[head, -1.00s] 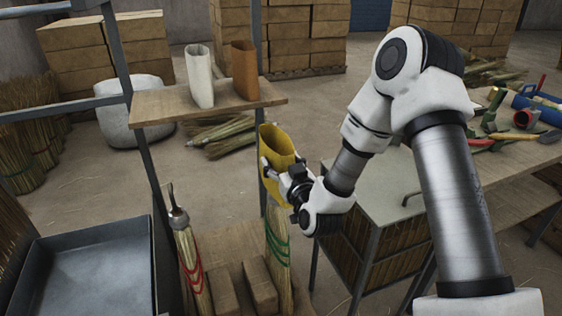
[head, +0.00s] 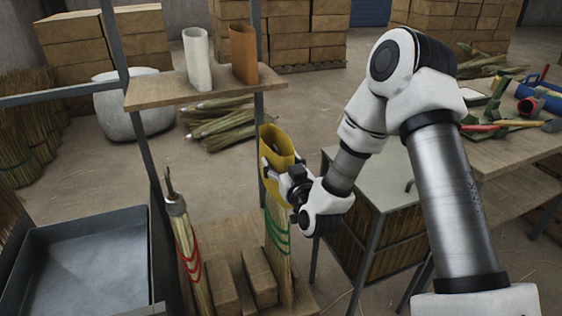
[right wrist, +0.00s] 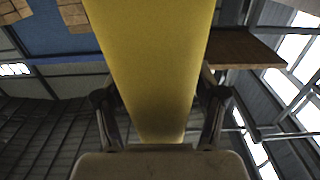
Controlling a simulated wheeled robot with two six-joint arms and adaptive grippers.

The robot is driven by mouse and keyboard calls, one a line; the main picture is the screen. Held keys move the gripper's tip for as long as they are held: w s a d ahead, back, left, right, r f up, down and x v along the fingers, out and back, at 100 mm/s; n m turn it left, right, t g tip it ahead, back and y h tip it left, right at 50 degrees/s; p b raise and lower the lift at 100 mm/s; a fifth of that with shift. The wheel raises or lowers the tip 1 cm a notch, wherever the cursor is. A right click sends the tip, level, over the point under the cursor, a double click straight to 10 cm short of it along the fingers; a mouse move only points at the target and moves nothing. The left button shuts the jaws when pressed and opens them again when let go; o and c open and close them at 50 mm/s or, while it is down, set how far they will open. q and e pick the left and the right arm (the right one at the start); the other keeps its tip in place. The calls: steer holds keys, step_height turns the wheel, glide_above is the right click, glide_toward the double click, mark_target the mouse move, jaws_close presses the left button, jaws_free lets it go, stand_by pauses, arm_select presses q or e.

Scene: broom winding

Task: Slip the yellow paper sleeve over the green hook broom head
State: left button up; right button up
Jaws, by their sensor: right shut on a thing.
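The yellow paper sleeve (head: 275,142) is an open-topped tube held upright by my right gripper (head: 276,172). In the right wrist view the yellow sleeve (right wrist: 150,60) fills the middle, between the two fingers of the right gripper (right wrist: 160,115). Below it in the head view stands the broom head with green bindings (head: 277,240), bristles upright. The sleeve's lower edge is at the top of that broom head; the gripper partly hides this spot, so I cannot tell how far it overlaps. The hook of the green broom head is not visible. My left gripper is not in view.
A broom head with red bindings and a bare hook (head: 188,245) stands to the left. A white sleeve (head: 197,60) and a brown sleeve (head: 244,54) stand on a wooden shelf (head: 160,92). A blue-grey tray (head: 85,262) is at lower left. A tool table (head: 520,150) is at right.

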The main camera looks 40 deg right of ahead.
mark_target(282, 212)
steer(key=shift+f+b, duration=1.05)
steer(key=shift+f, duration=0.5)
steer(key=shift+f+b, duration=5)
steer(key=shift+f, duration=1.5)
steer(key=shift+f+b, duration=0.95)
steer(key=shift+f, duration=0.25)
steer(key=shift+f+b, duration=3)
steer(key=shift+f, duration=1.2)
steer(key=shift+f+b, duration=0.55)
steer(key=shift+f, duration=0.2)
